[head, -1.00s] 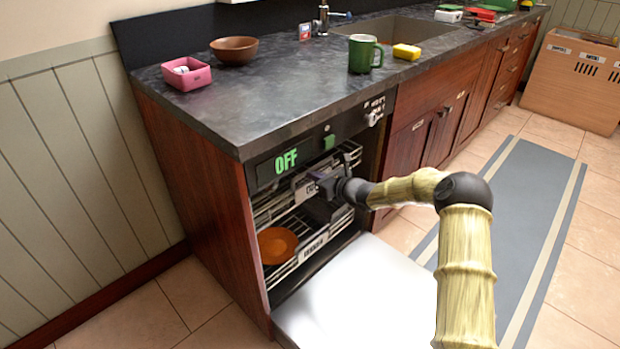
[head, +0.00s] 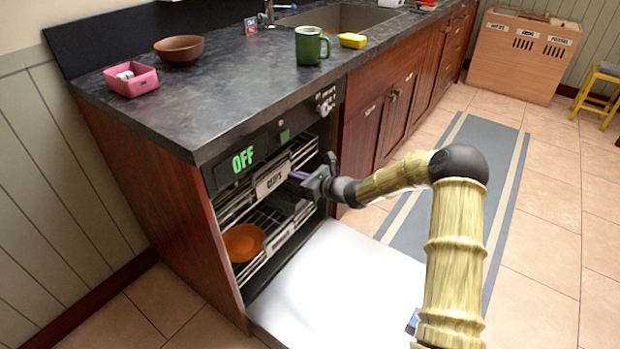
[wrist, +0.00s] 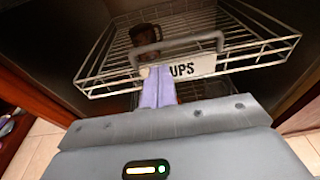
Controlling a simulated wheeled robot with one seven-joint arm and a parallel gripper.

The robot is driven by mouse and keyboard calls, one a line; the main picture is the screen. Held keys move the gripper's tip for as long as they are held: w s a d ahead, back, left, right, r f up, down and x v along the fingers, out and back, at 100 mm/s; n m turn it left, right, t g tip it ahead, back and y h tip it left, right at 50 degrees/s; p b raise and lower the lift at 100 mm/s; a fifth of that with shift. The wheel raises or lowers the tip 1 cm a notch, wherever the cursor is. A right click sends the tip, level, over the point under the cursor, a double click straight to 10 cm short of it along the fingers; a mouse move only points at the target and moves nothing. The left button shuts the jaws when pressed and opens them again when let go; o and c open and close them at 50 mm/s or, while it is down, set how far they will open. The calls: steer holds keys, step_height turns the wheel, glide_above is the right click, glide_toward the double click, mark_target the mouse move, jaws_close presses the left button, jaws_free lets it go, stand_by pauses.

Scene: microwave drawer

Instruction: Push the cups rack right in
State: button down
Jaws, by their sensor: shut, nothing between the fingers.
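The cups rack is the upper wire rack inside the open dishwasher; its white label (head: 270,181) faces out in the head view. In the wrist view the rack (wrist: 250,52) shows wire sides, a grey handle and a label partly covered by my fingers, reading "UPS". A dark brown item (wrist: 146,38) sits in it. My gripper (head: 297,174) is shut and empty, its purple fingers pointing at the rack front. In the wrist view the fingertips (wrist: 157,70) overlap the label's left part; I cannot tell whether they touch it.
The lower rack (head: 281,236) holds an orange plate (head: 243,242). The white dishwasher door (head: 335,285) lies open below my arm. The counter (head: 235,90) above carries a pink box (head: 131,80), a brown bowl (head: 179,50) and a green mug (head: 311,46).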

steer(key=v, duration=0.5)
steer(key=shift+a+p, duration=0.1)
steer(key=shift+p, duration=0.3)
